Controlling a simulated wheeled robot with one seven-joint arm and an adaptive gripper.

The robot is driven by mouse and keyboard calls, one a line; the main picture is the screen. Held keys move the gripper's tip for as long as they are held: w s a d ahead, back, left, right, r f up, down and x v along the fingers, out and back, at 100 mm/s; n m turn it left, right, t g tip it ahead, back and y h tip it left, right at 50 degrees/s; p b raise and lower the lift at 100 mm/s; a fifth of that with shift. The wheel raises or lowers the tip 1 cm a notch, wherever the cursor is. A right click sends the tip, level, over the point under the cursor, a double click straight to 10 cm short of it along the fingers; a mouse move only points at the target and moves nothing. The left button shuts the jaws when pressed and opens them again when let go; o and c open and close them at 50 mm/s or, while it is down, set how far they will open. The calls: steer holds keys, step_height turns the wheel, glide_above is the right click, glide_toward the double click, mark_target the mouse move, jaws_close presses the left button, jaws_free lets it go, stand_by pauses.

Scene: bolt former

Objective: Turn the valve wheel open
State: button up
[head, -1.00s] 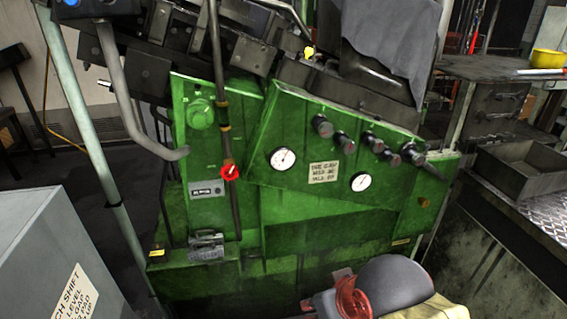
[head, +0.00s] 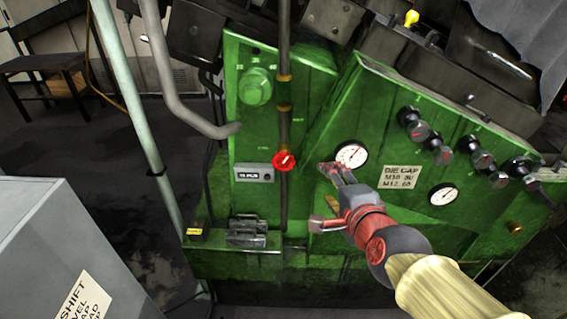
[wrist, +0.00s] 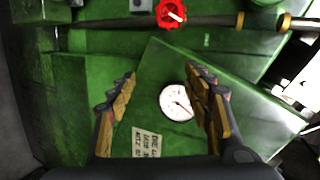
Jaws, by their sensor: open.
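The valve wheel (head: 285,161) is small and red, on a dark vertical pipe (head: 284,60) at the front of the green machine. It also shows at the top edge of the wrist view (wrist: 171,13), beyond my fingertips. My gripper (head: 327,197) is open and empty, to the right of the wheel and a little lower in the head view. In the wrist view its two fingers (wrist: 160,75) are spread wide, with a white gauge between them in the picture. The gripper appears apart from the wheel.
The green panel carries white gauges (head: 351,154), dark knobs (head: 481,159), a label plate (head: 400,177) and a green dial (head: 256,86). A bent grey pipe (head: 168,80) hangs left of the wheel. A grey cabinet (head: 45,235) stands at the lower left.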

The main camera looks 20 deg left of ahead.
steer(key=w+a+m+t, duration=0.2)
steer(key=w+a+m, duration=0.1)
steer(key=a+m, duration=0.45)
steer(key=m+t+h+b, duration=0.1)
steer(key=m+t, duration=0.3)
steer(key=m, duration=0.5)
glide_toward(282, 162)
steer(key=w, duration=0.3)
steer(key=shift+m+h, duration=0.35)
steer(key=shift+h, duration=0.05)
steer(key=b+x, duration=0.1)
steer(key=x, duration=0.2)
steer(key=a+b+x, duration=0.1)
steer(key=x, duration=0.2)
steer(key=shift+r, duration=0.1)
steer(key=shift+w+a+r, duration=0.1)
steer(key=shift+w+a, duration=0.05)
steer(key=shift+w, duration=0.45)
steer(key=shift+c, duration=0.9)
steer(key=c, duration=0.7)
